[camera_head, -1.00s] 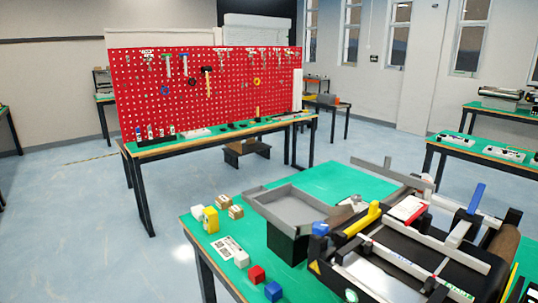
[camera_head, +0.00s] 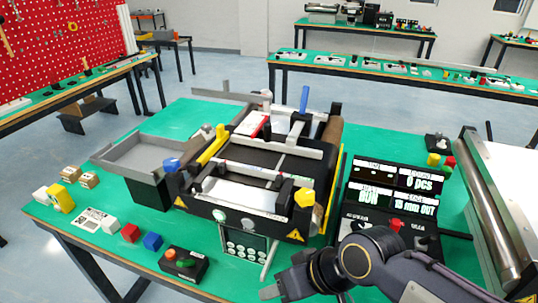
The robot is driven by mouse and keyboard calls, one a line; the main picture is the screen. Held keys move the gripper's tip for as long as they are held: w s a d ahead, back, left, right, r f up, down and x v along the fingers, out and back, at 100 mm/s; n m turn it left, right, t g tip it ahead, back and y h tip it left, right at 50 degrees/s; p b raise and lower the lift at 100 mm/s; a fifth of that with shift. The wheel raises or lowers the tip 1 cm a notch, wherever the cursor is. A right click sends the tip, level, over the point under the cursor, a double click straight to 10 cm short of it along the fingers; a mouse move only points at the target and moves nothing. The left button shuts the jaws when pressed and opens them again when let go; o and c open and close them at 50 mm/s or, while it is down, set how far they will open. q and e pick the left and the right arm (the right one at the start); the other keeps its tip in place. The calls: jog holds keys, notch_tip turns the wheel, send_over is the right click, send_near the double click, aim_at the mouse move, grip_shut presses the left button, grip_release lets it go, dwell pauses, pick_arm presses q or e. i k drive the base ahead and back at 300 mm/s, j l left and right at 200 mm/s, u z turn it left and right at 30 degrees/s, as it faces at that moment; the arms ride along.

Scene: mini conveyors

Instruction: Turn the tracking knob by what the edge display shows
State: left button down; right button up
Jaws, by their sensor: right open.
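The mini conveyor (camera_head: 240,205) stands on a green table. A yellow knob (camera_head: 304,198) is at its front right corner and a blue knob (camera_head: 171,164) at its front left corner. I cannot read which is the tracking knob. A black display panel (camera_head: 388,211) right of the conveyor has several fields. One reads "0 pcs"; the lower right one seems to read "15 mm OUT". My right gripper (camera_head: 272,291) is at the bottom edge, in front of the conveyor and apart from both knobs. It is open, seen partly, with nothing visible in it. My left gripper is out of view.
A grey tray (camera_head: 146,155) adjoins the conveyor's left end. A metal-roller machine (camera_head: 500,210) stands at the right.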

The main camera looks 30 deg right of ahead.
aim_at(305, 197)
jog(key=z, duration=1.45)
